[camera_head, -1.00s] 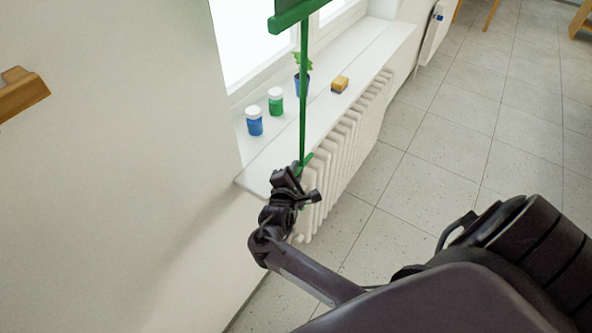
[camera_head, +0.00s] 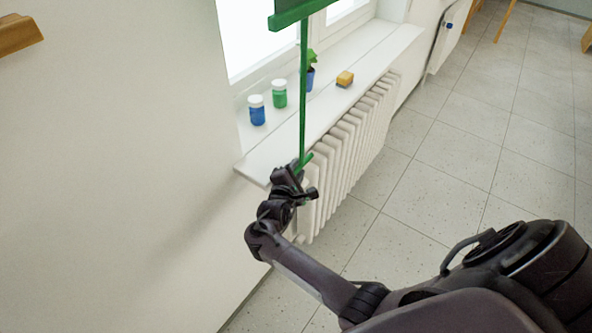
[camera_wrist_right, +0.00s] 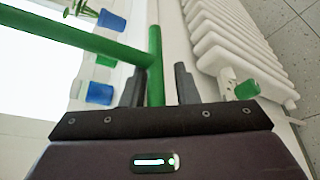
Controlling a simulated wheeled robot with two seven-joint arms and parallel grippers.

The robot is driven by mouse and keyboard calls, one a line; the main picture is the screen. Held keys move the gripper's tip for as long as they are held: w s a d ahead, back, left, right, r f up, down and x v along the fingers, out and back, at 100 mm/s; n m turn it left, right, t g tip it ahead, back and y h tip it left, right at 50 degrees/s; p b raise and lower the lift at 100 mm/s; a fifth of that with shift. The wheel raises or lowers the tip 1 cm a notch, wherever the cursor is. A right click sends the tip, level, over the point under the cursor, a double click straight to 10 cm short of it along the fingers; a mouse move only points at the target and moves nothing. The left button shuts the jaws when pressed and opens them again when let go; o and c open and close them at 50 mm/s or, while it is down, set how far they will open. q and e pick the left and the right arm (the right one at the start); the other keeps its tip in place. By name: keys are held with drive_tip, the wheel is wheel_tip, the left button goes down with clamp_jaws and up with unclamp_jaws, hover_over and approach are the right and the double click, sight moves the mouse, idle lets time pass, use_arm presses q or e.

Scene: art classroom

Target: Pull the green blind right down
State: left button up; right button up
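The green blind's bottom bar (camera_head: 300,14) shows at the top of the head view, in front of the bright window. A thin green rod (camera_head: 303,90) hangs from it and ends in a short green crossbar handle (camera_head: 306,162). My right gripper (camera_head: 296,172) is at this handle and hides part of it. In the right wrist view the handle (camera_wrist_right: 155,75) stands between the two fingers of the right gripper (camera_wrist_right: 160,88), with a gap visible beside the right finger. The fingers look open around it. The rod (camera_wrist_right: 70,34) runs off to the left there. My left gripper is not in view.
The white windowsill (camera_head: 345,82) holds a blue jar (camera_head: 257,112), a green jar (camera_head: 279,95), a potted plant (camera_head: 309,72) and a yellow sponge (camera_head: 345,78). A white radiator (camera_head: 345,150) stands below it, close to my gripper. Floor to the right is clear.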

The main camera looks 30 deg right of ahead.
drive_tip(key=shift+o, duration=0.7)
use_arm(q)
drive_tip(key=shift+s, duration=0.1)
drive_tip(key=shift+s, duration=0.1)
use_arm(e)
drive_tip(key=shift+r, duration=0.1)
drive_tip(key=shift+s+a, duration=0.2)
drive_tip(key=shift+a, duration=0.1)
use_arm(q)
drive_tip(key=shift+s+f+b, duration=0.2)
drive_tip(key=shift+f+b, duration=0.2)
use_arm(e)
drive_tip(key=v, duration=0.7)
